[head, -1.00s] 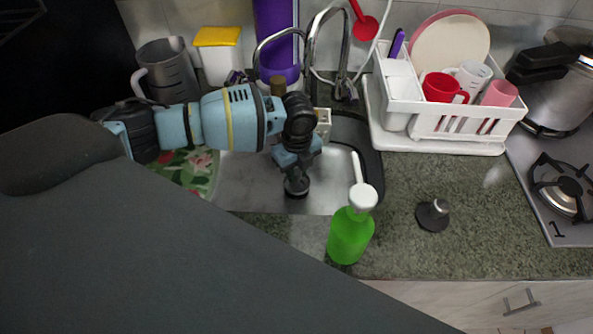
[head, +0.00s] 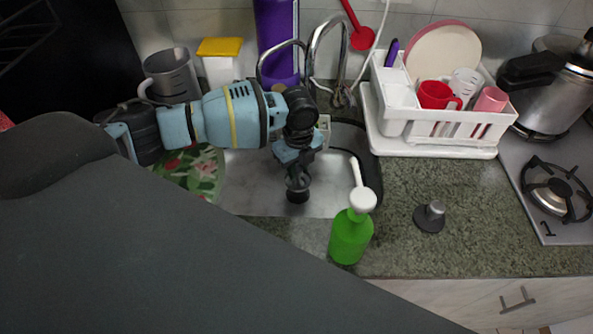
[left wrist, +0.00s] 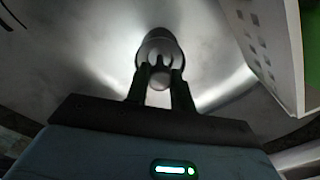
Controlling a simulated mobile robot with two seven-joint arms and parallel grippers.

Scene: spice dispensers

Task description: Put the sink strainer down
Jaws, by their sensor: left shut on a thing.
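My left gripper (head: 298,181) reaches over the metal sink basin (head: 245,190), fingers pointing down, and is shut on the small sink strainer (head: 297,196). The strainer is dark and round in the head view. In the left wrist view, the two dark fingers (left wrist: 161,82) meet the strainer (left wrist: 160,42), which shows a round rim and a paler knob between the tips. It is over or on the basin floor; I cannot tell whether it touches. My right gripper is not in view.
A green soap bottle (head: 350,238) stands at the sink's front right. A black disc with a grey knob (head: 430,217) lies on the counter to its right. A white dish rack (head: 460,134) stands behind, the tap (head: 312,55) behind the sink. Counter between disc and stove is clear.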

